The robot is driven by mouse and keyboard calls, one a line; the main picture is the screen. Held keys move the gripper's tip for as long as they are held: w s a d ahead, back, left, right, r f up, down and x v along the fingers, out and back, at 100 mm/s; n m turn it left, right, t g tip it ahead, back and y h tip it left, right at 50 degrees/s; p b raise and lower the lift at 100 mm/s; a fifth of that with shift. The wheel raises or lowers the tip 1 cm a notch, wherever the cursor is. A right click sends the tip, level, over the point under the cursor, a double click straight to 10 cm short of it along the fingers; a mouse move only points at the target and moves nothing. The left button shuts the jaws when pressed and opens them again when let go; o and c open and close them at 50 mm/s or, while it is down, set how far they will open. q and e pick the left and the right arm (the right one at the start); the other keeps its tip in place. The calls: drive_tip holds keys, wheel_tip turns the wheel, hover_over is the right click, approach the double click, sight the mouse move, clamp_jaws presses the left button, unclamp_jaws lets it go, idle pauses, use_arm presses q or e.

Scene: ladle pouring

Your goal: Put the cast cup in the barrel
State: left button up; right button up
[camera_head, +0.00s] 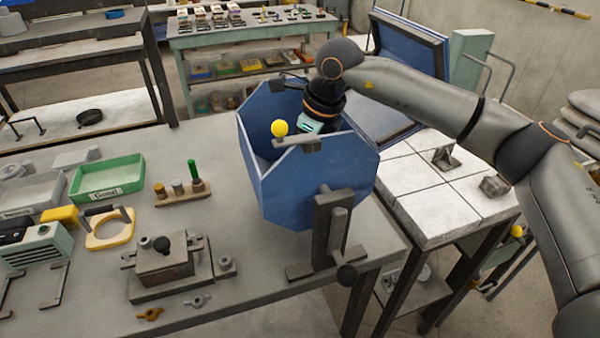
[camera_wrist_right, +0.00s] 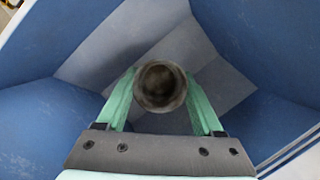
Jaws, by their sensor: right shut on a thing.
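The barrel (camera_head: 305,190) is a blue, many-sided drum with an open top, standing on a dark mount at the right end of the workbench. My right arm reaches down into its opening from above. The body of my right gripper (camera_head: 312,121) shows at the opening in the head view, with its fingertips hidden by the barrel wall. In the right wrist view the green fingers are shut on the cast cup (camera_wrist_right: 160,86), a round, grey-brown metal cup with a dark hollow. The blue and grey inner walls of the barrel surround it. My left gripper is not in view.
A yellow knob (camera_head: 279,128) and latch sit at the barrel rim near my gripper. The workbench (camera_head: 240,290) holds a green tray (camera_head: 107,178), a small vise-like fixture (camera_head: 165,262) and a rack of plugs. A white-tiled table (camera_head: 430,210) stands right of the barrel.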

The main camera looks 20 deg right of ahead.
drive_tip(key=shift+f, duration=1.7)
drive_tip(key=shift+f, duration=0.15)
drive_tip(key=o, duration=1.4)
drive_tip(key=shift+o, duration=0.2)
drive_tip(key=v, duration=1.2)
drive_tip(key=shift+s, duration=0.1)
